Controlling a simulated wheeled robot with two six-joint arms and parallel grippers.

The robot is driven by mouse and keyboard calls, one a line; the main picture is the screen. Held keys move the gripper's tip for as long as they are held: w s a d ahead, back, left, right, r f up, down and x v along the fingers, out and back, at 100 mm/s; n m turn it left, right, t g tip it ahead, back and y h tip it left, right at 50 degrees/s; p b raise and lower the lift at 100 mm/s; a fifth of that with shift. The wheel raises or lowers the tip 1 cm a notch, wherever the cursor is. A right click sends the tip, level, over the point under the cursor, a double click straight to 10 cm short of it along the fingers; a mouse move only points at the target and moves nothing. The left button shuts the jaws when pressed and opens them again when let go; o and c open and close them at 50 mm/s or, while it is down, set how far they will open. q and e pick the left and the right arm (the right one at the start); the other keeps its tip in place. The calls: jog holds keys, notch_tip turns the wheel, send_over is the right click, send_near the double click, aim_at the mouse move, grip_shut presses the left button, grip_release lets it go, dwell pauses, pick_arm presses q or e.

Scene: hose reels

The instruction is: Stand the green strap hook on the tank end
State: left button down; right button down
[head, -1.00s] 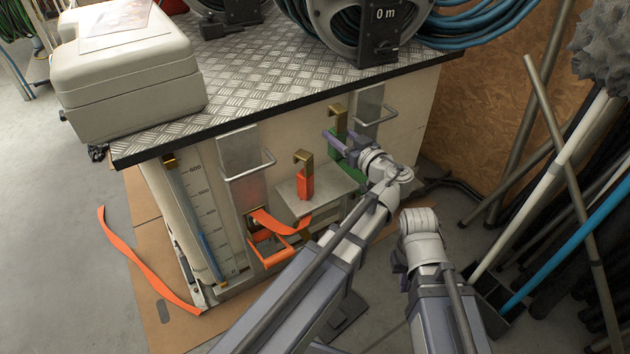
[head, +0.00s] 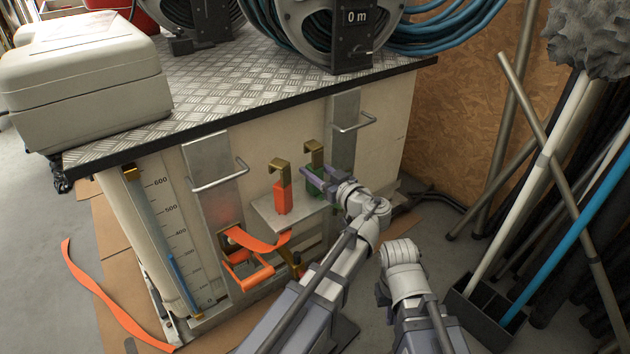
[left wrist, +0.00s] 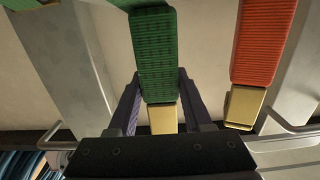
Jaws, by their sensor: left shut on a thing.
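The green strap hook (head: 314,158), a green ridged grip with a brass hook on top, is upright in my left gripper (head: 312,181). The gripper is shut on it, with a finger on each side of the green grip (left wrist: 154,60) in the left wrist view. The hook is at the right end of the small metal shelf (head: 262,212) on the tank end (head: 315,115). Whether its foot touches the shelf is hidden. A similar orange strap hook (head: 283,195) stands on the shelf, left of the green one. My right arm shows, but its fingers are out of sight.
An orange strap (head: 255,242) runs below the shelf to an orange handle. Metal brackets with bar handles (head: 215,178) flank the shelf. A level gauge (head: 170,225) is at left. Pipes and poles (head: 535,190) lean on the right.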

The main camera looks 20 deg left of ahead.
pick_arm(q)
jog(key=shift+f, duration=0.65)
jog(key=shift+r, duration=0.15)
pick_arm(e)
jog(key=shift+f, duration=0.5)
jog(key=shift+f, duration=0.1)
pick_arm(q)
jog(key=shift+c, duration=1.6)
grip_release()
